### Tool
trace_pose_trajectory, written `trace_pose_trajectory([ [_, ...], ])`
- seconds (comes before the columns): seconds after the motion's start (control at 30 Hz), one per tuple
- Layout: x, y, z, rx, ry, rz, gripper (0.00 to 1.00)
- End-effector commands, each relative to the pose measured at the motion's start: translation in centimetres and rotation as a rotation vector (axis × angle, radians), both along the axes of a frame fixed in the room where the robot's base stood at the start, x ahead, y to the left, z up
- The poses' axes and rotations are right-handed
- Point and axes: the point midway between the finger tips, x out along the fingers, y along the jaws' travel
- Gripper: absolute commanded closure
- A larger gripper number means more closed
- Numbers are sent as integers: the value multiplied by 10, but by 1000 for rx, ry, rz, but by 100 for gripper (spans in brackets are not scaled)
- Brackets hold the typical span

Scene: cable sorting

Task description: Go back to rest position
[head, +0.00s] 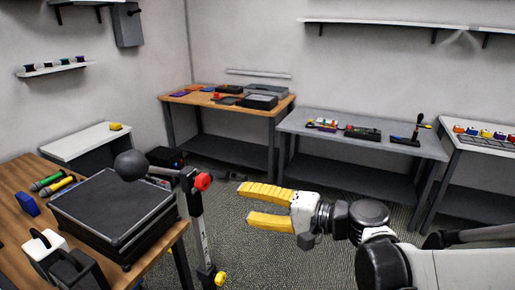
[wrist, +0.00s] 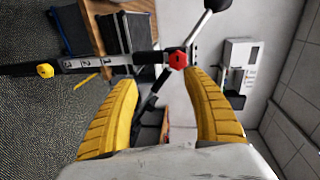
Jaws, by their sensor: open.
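My gripper (head: 244,204) has two yellow ribbed fingers on a white body. In the head view it points left, in mid-air over the carpet, right of the stand with the red knob. The fingers are apart with nothing between them, so it is open and empty. In the wrist view the open fingers (wrist: 163,100) frame the stand from behind, and it is apart from them. My arm reaches in from the right of the head view.
A stand (head: 197,225) with a red knob (head: 203,181) and dark ball is close left of the gripper. A wooden table (head: 15,205) at left bears a black case (head: 115,205). A wooden bench (head: 240,106) and grey bench (head: 360,143) line the back. Carpet (head: 290,270) lies below.

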Motion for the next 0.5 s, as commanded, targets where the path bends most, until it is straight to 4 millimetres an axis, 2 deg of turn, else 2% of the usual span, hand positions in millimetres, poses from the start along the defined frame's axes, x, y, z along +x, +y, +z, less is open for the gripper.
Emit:
trace_pose_trajectory([
  [0.17,-40,-40,-35,-393,-20,-55,42],
  [0.3,-76,-95,-61,-729,-53,-95,42],
  [0.5,-119,-177,-78,-1136,-114,-134,42],
])
